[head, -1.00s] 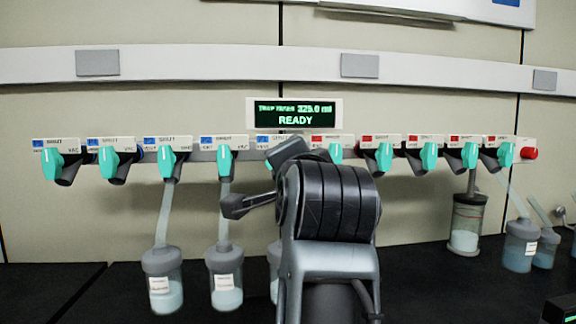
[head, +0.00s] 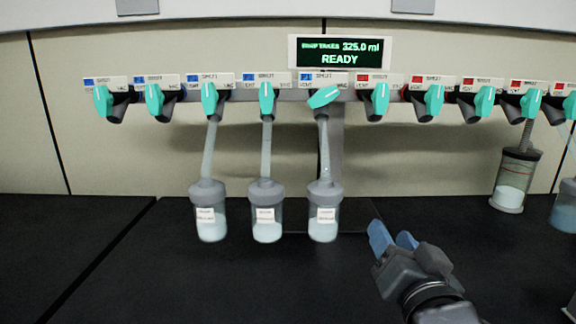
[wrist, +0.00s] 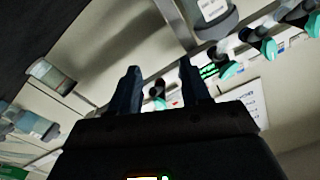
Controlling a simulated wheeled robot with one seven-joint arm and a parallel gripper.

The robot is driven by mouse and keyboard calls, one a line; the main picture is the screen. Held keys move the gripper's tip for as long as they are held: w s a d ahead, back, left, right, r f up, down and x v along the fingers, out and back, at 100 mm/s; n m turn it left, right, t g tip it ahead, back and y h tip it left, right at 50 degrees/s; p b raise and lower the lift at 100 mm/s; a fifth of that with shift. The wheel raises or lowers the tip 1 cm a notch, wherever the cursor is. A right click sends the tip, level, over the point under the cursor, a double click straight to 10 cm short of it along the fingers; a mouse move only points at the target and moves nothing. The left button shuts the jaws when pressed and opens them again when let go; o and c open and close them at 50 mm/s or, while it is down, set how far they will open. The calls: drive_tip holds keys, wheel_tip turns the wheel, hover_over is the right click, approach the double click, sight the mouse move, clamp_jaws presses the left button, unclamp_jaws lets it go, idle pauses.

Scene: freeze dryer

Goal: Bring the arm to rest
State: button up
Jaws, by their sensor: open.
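My gripper (head: 391,240) is open and empty. In the head view it is low and right of centre, above the black bench, with its blue-grey fingers toward the manifold. It is right of the flask (head: 323,212) on the middle port and apart from it. In the wrist view my gripper (wrist: 160,88) has its two fingers spread with nothing between them. The manifold's ports and a flask (wrist: 208,12) show beyond the fingers, tilted in the picture.
Teal valve handles (head: 323,97) line the manifold; the middle one is tilted. Two more flasks (head: 266,215) (head: 209,213) hang to the left. A darker flask (head: 512,185) hangs at the right. The display (head: 340,51) reads READY. The front of the bench (head: 220,285) is clear.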

drive_tip(key=s+d+f+n, duration=0.1)
drive_tip(key=s+f, duration=0.1)
drive_tip(key=s+d+f, duration=0.1)
drive_tip(key=s+f, duration=0.2)
drive_tip(key=s+d+f+n, duration=0.1)
drive_tip(key=s+f, duration=0.2)
drive_tip(key=shift+d+n+g, duration=0.25)
drive_tip(key=shift+n+g, duration=0.05)
drive_tip(key=s+d+f+n+g, duration=0.15)
drive_tip(key=s+f, duration=0.25)
drive_tip(key=s, duration=0.7)
drive_tip(key=s+d+f+n, duration=0.15)
drive_tip(key=s+f, duration=0.25)
drive_tip(key=s, duration=0.6)
drive_tip(key=s+a+r+g, duration=0.1)
drive_tip(key=s+r, duration=0.1)
drive_tip(key=s, duration=1.1)
drive_tip(key=shift+m, duration=0.4)
drive_tip(key=shift+a, duration=0.1)
